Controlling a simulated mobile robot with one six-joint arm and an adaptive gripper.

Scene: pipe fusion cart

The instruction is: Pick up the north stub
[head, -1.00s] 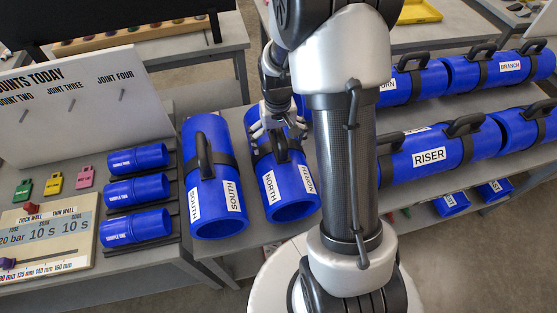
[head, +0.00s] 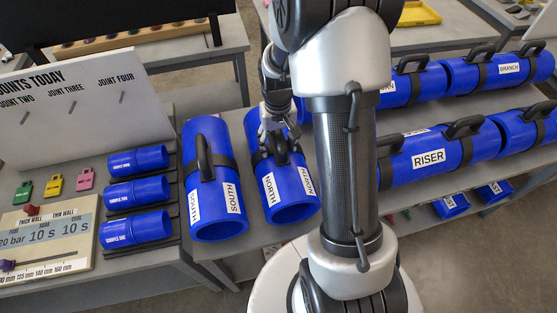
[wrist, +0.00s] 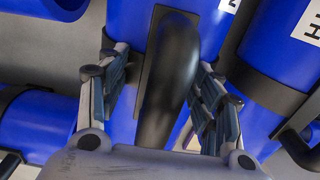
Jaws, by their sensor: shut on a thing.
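The north stub (head: 296,211) is a blue pipe piece with a black strap, a black handle and white NORTH labels. It lies on the grey table, its open end toward the front, just right of the south stub (head: 215,210). My gripper (head: 278,140) has come down over its handle from above. In the wrist view the black handle (wrist: 172,75) runs between the two fingers of my gripper (wrist: 160,95), and the jaws are shut on it. My arm hides part of the table to the right of the stub.
The south stub stands close on the left, with its own raised handle. Several small blue sample pipes (head: 137,190) lie on a black rack farther left. Large blue pipes, one labelled RISER (head: 429,158), lie to the right beyond my arm.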

